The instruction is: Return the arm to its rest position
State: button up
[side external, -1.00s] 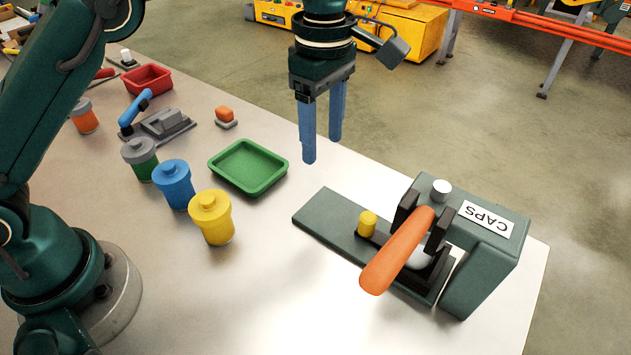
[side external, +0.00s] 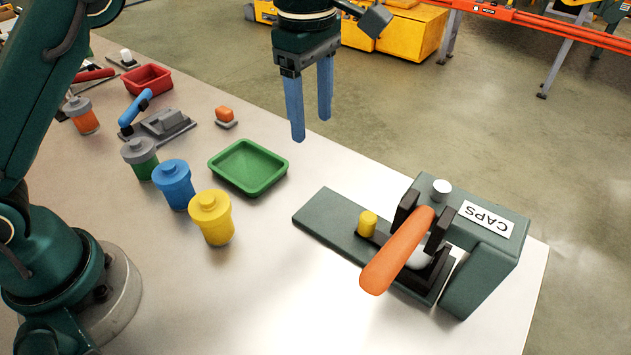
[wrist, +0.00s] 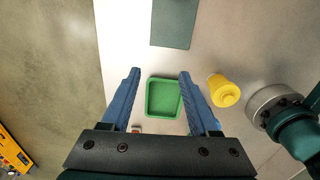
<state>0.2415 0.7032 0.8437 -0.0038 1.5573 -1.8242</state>
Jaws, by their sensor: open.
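My gripper (side external: 311,127) hangs above the table in the side view, with its two blue fingers apart and nothing between them. In the wrist view my gripper (wrist: 160,73) is also open, and the empty green tray (wrist: 149,98) shows below, between the fingers.
A press marked CAPS (side external: 479,240) with an orange handle (side external: 396,252) stands at the right. Yellow (side external: 212,219), blue (side external: 173,186) and grey-lidded green (side external: 139,158) jars stand left of the tray. A red tray (side external: 148,79) is farther back. The air around my gripper is free.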

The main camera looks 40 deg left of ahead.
jog(key=s+a+r+m+t, duration=0.35)
jog(key=s+a+r, duration=0.25)
jog(key=s+r, duration=0.35)
jog(key=s+a+f+m+t, duration=0.1)
jog(key=s+a+f+m, duration=0.1)
jog(key=s+f+m, duration=0.6)
jog(key=s+m, duration=0.1)
jog(key=m, duration=0.5)
jog(key=shift+a+f+m+t, duration=0.25)
jog(key=shift+a+m+t, duration=0.1)
